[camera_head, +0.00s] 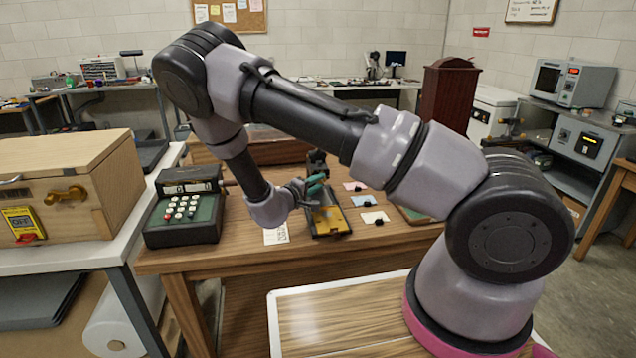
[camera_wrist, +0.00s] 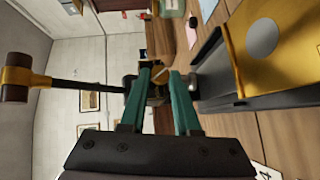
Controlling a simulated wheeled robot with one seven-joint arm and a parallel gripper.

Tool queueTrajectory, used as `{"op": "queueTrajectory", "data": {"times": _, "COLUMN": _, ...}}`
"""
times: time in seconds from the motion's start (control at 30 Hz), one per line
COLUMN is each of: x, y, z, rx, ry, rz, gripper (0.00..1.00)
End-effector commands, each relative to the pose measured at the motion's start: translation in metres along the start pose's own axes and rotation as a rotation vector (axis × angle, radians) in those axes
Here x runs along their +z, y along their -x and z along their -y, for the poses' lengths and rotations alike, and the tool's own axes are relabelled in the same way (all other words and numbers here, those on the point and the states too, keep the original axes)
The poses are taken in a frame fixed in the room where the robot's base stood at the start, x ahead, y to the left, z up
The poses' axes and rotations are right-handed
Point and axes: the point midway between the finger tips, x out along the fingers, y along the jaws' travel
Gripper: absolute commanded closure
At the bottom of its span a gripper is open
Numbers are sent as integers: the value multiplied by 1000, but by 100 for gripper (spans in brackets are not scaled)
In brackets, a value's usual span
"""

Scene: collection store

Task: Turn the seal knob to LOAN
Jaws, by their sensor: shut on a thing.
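My gripper (camera_head: 319,183) reaches over the wooden table to a small black device with a yellow-brass bed (camera_head: 327,219). In the wrist view its two teal fingers (camera_wrist: 159,70) point away from the camera and close on a small dark, brassy part, which I take to be the seal knob (camera_wrist: 157,72). The fingers hide most of it, and I cannot read any mark or the way it points. The device's brass plate (camera_wrist: 285,45), with a grey disc on it, fills the upper right of the wrist view.
An adding machine (camera_head: 184,212) stands left of my gripper. Pink, blue and white cards (camera_head: 374,217) with small black items lie to the right. A printed sheet (camera_head: 276,235) lies at the front. A rod with a brown end (camera_wrist: 16,84) crosses the wrist view's left side.

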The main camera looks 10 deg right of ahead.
Motion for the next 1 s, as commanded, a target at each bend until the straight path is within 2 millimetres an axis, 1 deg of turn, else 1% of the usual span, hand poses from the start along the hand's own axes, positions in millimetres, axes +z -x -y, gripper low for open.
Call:
{"op": "queueTrajectory", "data": {"times": 0.33, "x": 1, "y": 0, "z": 4, "rx": 104, "ry": 107, "rz": 2, "gripper": 100}}
{"op": "queueTrajectory", "data": {"times": 0.9, "x": 2, "y": -1, "z": 4, "rx": 124, "ry": 126, "rz": 4, "gripper": 100}}
{"op": "queueTrajectory", "data": {"times": 0.93, "x": 2, "y": -1, "z": 4, "rx": 124, "ry": 126, "rz": 4, "gripper": 62}}
{"op": "queueTrajectory", "data": {"times": 1.0, "x": 2, "y": -1, "z": 4, "rx": 124, "ry": 126, "rz": 3, "gripper": 40}}
